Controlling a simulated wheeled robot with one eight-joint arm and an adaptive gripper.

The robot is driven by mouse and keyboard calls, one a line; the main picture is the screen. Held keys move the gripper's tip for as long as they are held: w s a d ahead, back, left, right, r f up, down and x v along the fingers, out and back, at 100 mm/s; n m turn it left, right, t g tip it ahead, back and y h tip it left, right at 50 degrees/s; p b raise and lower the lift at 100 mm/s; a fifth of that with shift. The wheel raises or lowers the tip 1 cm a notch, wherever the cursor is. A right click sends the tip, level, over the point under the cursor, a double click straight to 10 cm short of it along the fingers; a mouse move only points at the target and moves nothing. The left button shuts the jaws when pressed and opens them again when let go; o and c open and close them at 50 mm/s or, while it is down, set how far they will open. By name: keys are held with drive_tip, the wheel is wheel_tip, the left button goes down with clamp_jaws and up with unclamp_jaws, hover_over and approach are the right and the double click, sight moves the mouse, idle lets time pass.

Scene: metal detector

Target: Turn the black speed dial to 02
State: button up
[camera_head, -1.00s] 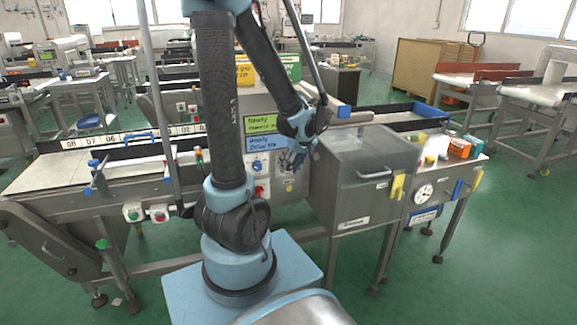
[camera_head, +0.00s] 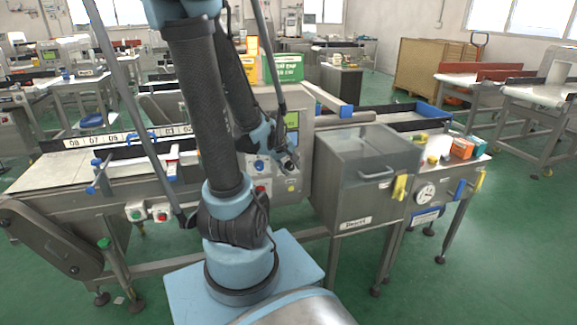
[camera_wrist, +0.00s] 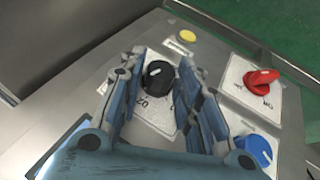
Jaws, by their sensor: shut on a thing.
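The black speed dial (camera_wrist: 158,75) sits on a white plate in the wrist view, its top showing between my fingers. The printed mark "02" is on the plate just below the dial, towards my palm; the rest of the scale is partly hidden. My gripper (camera_wrist: 167,72) is shut on the dial, with one blue-grey finger on each side of it. In the head view my gripper (camera_head: 287,163) is at the front of the control panel (camera_head: 290,192) and hides the dial.
A red switch (camera_wrist: 262,77) is on its own white plate right of the dial. A blue knob (camera_wrist: 255,149) is below it, close to the right finger. A yellow button (camera_wrist: 187,36) is above the dial. The detector's covered box (camera_head: 365,160) stands right of the panel.

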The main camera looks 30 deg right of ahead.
drive_tip(key=shift+a+f+n+h, duration=0.1)
drive_tip(key=shift+a+n+h, duration=0.1)
drive_tip(key=shift+h, duration=0.5)
drive_tip(key=shift+a+f+n+h, duration=0.1)
drive_tip(key=shift+a+h, duration=0.05)
drive_tip(key=shift+h, duration=0.55)
drive_tip(key=shift+o, duration=0.2)
drive_tip(key=shift+g+h, duration=0.3)
drive_tip(key=shift+h, duration=0.2)
drive_tip(key=shift+f, duration=0.1)
drive_tip(key=o, duration=1)
drive_tip(key=shift+v, duration=5.95)
drive_tip(key=shift+w, duration=0.1)
